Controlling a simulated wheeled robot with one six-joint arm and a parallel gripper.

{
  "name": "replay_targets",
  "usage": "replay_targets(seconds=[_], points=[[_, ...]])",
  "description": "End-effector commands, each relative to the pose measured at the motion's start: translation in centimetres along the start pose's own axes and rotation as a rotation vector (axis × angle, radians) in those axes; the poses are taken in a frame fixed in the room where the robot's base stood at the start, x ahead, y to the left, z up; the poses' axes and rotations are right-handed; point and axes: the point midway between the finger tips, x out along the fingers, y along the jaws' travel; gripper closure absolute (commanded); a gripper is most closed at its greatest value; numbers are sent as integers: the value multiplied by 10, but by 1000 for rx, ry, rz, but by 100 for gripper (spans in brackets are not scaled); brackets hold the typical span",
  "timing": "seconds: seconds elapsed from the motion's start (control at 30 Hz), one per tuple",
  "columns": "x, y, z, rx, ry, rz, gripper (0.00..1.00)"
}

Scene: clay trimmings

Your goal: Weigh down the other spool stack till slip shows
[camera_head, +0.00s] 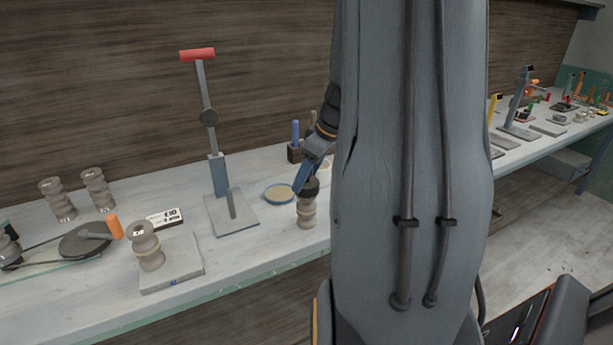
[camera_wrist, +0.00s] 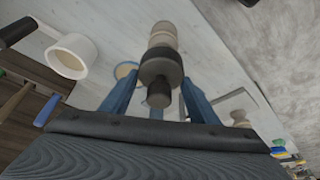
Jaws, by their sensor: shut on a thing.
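My gripper (camera_head: 309,178) points down over a beige spool stack (camera_head: 306,210) near the middle of the bench. It is shut on a dark round weight (camera_head: 310,189), which also shows between the blue fingers in the wrist view (camera_wrist: 161,68). The weight sits over the top of the stack and looks in contact with it; whether it bears its load there I cannot tell. The stack looks upright. Another spool stack (camera_head: 149,249) stands on a pale slab (camera_head: 182,276) at the front left, with no weight on it. No slip is distinguishable on either stack.
Two more spool stacks (camera_head: 58,199) (camera_head: 97,189) stand at the back left. A lever stand with a red handle (camera_head: 197,55) rises left of my gripper. A shallow round dish (camera_head: 279,194) lies close beside it. A white cup with a dark handle (camera_wrist: 72,55) shows in the wrist view.

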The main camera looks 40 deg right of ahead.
Motion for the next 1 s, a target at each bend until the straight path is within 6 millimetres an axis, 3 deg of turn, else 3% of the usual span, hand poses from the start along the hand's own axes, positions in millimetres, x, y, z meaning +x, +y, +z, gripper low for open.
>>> replay_targets(seconds=[0.3, 0.33, 0.47, 0.77, 1.0], points=[[0, 0, 0, 0, 0, 2, 100], [1, 0, 0, 0, 0, 1, 43], [1, 0, 0, 0, 0, 1, 23], [1, -1, 1, 0, -2, -2, 23], [-26, 1, 1, -1, 0, 4, 23]])
